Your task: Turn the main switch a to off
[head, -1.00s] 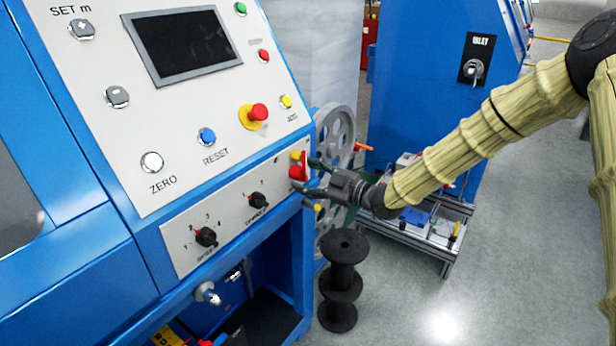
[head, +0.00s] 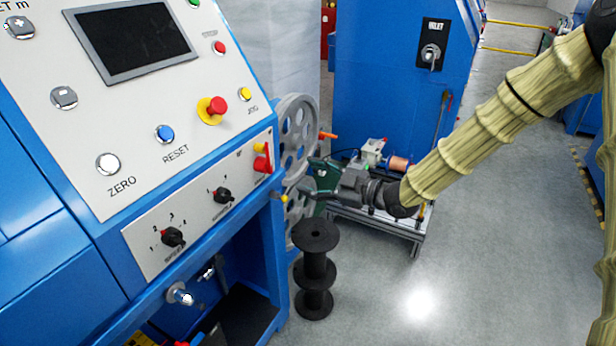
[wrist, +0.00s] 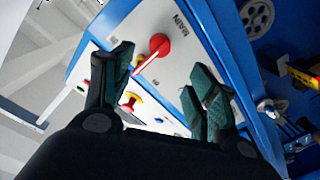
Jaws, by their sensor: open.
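The main switch is a red rotary handle (head: 262,163) at the right end of the lower control panel. In the wrist view the red handle (wrist: 159,44) shows beside the word MAIN, its lever slanting down and left. The position marks around it are too small to read. My gripper (head: 309,181) is open and empty, to the right of the switch and apart from it. In the wrist view the dark green fingers (wrist: 162,82) stand apart, with the panel and the handle beyond them.
Two black selector knobs (head: 173,237) (head: 223,195) sit left of the switch. A red-on-yellow emergency button (head: 213,108) is above. Grey pulley wheels (head: 297,135) stand behind my gripper, a black spool (head: 316,265) below it. Open floor lies to the right.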

